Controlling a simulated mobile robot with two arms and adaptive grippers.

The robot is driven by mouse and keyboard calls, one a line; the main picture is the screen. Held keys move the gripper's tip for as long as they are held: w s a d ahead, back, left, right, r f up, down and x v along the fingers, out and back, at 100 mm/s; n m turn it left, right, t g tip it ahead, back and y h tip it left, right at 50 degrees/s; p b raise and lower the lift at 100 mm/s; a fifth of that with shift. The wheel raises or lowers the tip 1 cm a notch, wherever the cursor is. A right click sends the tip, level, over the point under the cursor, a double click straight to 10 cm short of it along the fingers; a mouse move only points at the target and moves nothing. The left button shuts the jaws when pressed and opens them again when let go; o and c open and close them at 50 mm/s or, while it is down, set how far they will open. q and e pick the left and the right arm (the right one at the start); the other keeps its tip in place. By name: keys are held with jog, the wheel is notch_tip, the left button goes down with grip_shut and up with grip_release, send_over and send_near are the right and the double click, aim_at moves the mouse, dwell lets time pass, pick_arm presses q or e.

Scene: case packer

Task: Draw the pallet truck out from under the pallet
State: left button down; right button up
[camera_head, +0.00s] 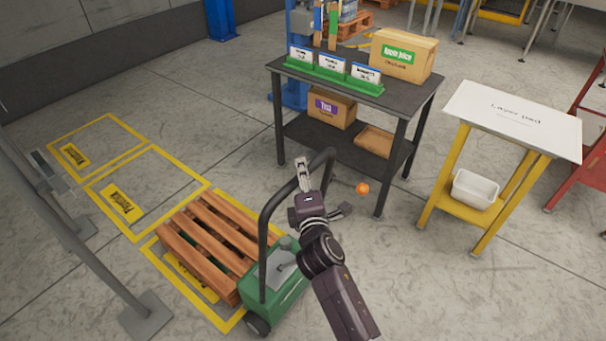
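The pallet truck has a green body (275,294) with a tall dark loop handle (264,240) and a dark wheel at its base. It stands against the near right end of a wooden pallet (222,238). Its forks are hidden, apparently beneath the slats. The pallet lies empty on the floor. One arm, which I take as my right, reaches up from the bottom edge in front of the truck. Its gripper (302,172) overlaps the upper part of the handle in the picture; I cannot tell whether it touches or grips the bar. My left gripper is out of view.
Yellow floor outlines (150,190) lie around and behind the pallet. A grey post (90,250) stands at left. A dark table (350,90) with boxes and a yellow-legged layer pad stand (510,120) are at right. An orange ball (362,188) lies on the floor near the table.

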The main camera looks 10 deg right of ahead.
jog(key=shift+w, duration=0.1)
grip_shut()
dwell(0.3)
jog(key=shift+d, duration=0.1)
